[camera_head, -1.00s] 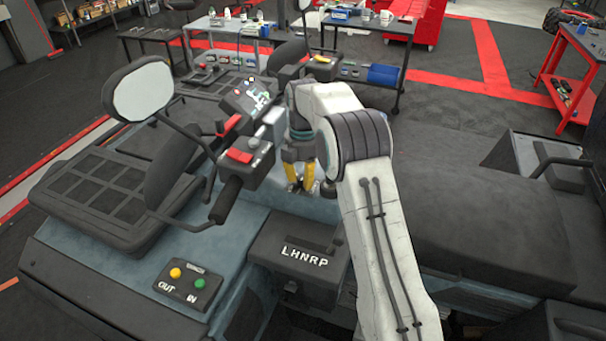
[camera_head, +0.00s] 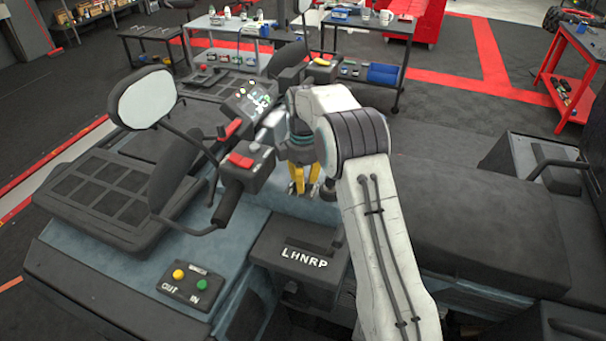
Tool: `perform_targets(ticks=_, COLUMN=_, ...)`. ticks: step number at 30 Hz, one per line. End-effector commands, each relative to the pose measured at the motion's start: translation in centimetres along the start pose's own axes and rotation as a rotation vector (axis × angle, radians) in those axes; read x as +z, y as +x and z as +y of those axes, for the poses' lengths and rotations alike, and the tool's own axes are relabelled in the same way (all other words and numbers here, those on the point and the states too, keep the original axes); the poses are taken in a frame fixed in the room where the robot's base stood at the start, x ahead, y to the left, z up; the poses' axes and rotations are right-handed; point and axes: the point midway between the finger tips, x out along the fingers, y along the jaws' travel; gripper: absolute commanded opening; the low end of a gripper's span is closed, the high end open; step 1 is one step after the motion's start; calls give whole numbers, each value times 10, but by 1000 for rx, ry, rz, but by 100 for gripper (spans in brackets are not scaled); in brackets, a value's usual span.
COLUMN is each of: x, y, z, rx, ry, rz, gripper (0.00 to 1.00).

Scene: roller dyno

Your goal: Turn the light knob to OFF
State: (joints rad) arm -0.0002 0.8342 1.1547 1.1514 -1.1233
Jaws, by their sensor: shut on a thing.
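My gripper (camera_head: 304,190) points down on the vehicle's blue-grey body, just right of the handlebar. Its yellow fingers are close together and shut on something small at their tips. The thing between them is mostly hidden, and I cannot read any ON or OFF marking there. It appears to be the light knob, but its setting cannot be told. A small dark rounded part shows just right of the fingers, partly behind my arm.
The handlebar (camera_head: 228,203) with red switches and a mirror (camera_head: 146,98) stands close to the left. A gear panel lettered LHNRP (camera_head: 300,262) and a button box (camera_head: 188,287) lie in front. The black seat (camera_head: 480,220) is at right. Tables stand behind.

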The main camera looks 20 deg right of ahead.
Motion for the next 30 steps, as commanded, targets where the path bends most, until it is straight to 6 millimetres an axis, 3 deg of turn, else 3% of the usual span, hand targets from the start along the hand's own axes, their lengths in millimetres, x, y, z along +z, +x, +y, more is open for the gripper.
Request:
perform_targets(ticks=18, x=0, y=3, z=-1, rx=-5, ry=580, rz=-5, gripper=0)
perform_targets(ticks=30, x=1, y=3, z=-2, rx=-6, ry=863, rz=-7, gripper=0)
